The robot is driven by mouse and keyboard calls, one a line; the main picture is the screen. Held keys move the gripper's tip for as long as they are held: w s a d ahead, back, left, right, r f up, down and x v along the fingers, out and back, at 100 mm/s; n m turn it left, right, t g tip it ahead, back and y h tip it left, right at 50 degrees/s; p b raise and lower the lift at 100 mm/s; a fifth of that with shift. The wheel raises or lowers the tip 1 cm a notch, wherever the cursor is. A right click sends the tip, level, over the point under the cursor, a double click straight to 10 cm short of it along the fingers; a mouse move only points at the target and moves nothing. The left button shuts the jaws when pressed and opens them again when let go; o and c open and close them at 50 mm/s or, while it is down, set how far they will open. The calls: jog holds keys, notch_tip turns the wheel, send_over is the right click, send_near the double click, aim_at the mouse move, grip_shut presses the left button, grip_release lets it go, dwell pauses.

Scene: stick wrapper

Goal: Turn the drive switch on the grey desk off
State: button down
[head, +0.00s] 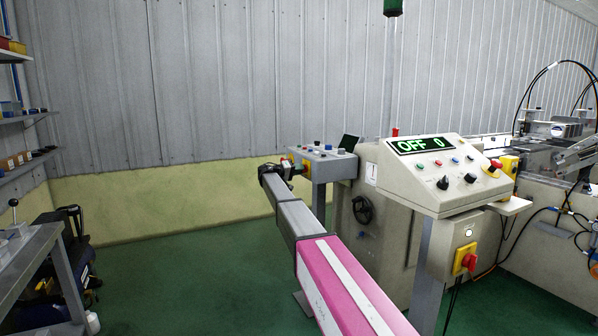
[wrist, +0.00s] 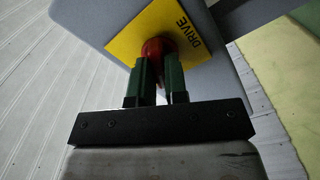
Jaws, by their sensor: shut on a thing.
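The grey desk (head: 335,164) stands in the middle of the head view, with buttons on its top. The drive switch is on its side; in the wrist view it is a red knob (wrist: 155,47) on a yellow plate (wrist: 178,22) marked DRIVE. My gripper (wrist: 159,72) has its two green fingers on either side of the red knob and is shut on it. In the head view my gripper (head: 291,168) is at the desk's left end and hides most of the switch. The knob's turn position cannot be told.
A larger console (head: 438,180) to the right has a display reading "OFF 0". Another red-and-yellow switch (head: 466,260) is on a box below it. A handwheel (head: 363,210) is on the machine beside the desk. The green floor (head: 190,270) at left is clear.

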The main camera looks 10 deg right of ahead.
jog(key=n, duration=0.5)
jog(key=shift+a, duration=0.1)
jog(key=shift+n, duration=0.4)
jog(key=c, duration=1.1)
grip_release()
jog(key=shift+c, duration=0.2)
jog(key=v, duration=1)
jog(key=shift+a, duration=0.4)
jog(key=shift+s, duration=0.1)
